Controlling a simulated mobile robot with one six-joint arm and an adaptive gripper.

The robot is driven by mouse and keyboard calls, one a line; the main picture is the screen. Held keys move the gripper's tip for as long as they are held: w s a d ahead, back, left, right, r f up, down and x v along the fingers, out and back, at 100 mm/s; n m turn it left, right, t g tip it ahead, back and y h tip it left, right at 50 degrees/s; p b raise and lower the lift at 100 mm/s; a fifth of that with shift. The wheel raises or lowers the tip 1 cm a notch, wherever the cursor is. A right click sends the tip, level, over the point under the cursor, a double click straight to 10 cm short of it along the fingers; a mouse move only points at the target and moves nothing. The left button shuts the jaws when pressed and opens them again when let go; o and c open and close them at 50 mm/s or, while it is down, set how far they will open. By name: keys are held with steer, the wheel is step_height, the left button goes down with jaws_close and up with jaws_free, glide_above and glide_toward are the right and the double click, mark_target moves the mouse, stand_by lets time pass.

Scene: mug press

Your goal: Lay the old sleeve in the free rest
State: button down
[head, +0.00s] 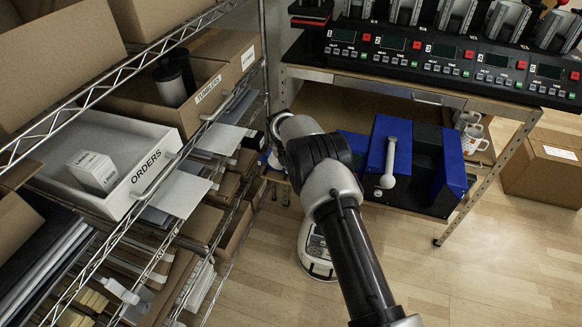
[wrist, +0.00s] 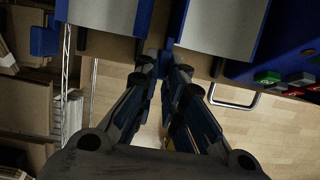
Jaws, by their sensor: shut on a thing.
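My gripper (wrist: 172,68) shows in the wrist view, with its dark fingers closed together. It is shut on a narrow blue piece (wrist: 171,44) at the fingertips. Only a little of this piece shows, and I cannot tell whether it is the old sleeve. In the head view my wrist hides the fingertips and whatever they hold. A blue and black unit (head: 457,166) sits on the bench's lower shelf, with a white-handled part (head: 390,160) at its middle. I cannot tell which place is the free rest.
Wire shelves at left hold a white ORDERS tray (head: 150,172) and a TUMBLERS box (head: 208,88). Mugs (head: 473,138) stand right. The floor is clear at lower right.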

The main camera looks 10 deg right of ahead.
steer(key=shift+f, duration=0.1)
stand_by(0.3)
steer(key=c, duration=1.6)
jaws_free()
steer(key=shift+o, duration=0.3)
steer(key=shift+f, duration=0.1)
steer(key=o, duration=1.3)
steer(key=shift+r+p, duration=2.25)
steer(key=shift+r, duration=1.8)
